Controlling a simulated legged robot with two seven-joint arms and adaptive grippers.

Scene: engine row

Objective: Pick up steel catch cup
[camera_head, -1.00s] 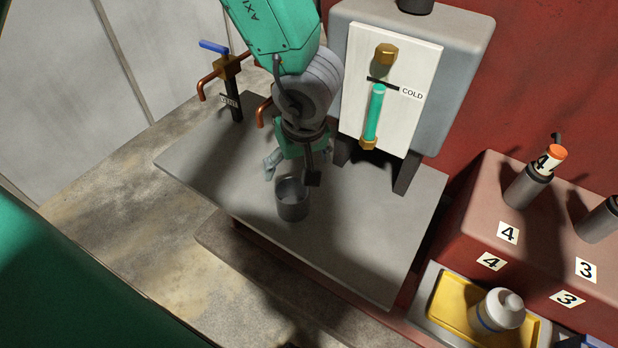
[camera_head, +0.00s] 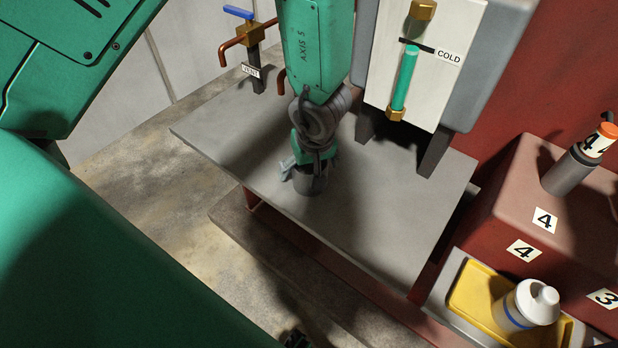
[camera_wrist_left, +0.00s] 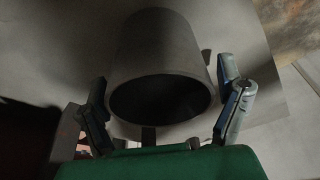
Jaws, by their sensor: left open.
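The steel catch cup (camera_head: 309,184) is a small grey cylinder standing upright on the grey metal shelf, partly hidden by my left gripper. My left gripper (camera_head: 304,172) is at the cup's rim in the head view. In the left wrist view the cup (camera_wrist_left: 160,55) fills the middle, its dark open mouth facing my gripper. The two fingers of the left gripper (camera_wrist_left: 165,108) are open, one on each side of the cup. I cannot tell whether they touch it. My right gripper is not clearly in view.
The grey shelf (camera_head: 390,210) is mostly bare. A sight gauge marked COLD (camera_head: 405,75) stands behind it, and a blue-handled tap (camera_head: 247,40) at its back left. A white bottle (camera_head: 525,305) stands in a yellow tray (camera_head: 472,290) at the lower right, beside a red block (camera_head: 520,200).

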